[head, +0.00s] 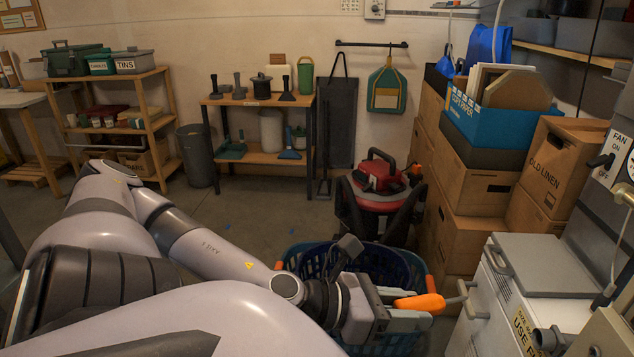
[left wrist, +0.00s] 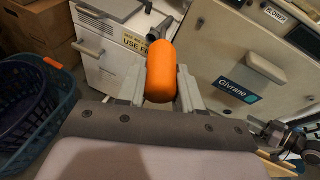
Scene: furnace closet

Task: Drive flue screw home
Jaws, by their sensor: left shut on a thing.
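My left gripper (head: 404,305) is shut on an orange handle (head: 424,303), which looks like that of a screwdriver. It is held in the air in front of the white cabinet. In the left wrist view the handle (left wrist: 174,75) lies between the two fingers and hides whatever shaft lies beyond it. A grey pipe stub (head: 553,340), perhaps part of the flue, sticks out at the lower right; a grey pipe end (left wrist: 160,32) also shows just beyond the handle in the left wrist view. I cannot make out the flue screw.
A blue basket (head: 300,262) stands on the floor below my left gripper. A red vacuum (head: 378,180) stands behind it. Stacked cardboard boxes (head: 480,185) line the right side. A panel labelled Givrane (left wrist: 238,90) fills the right of the left wrist view.

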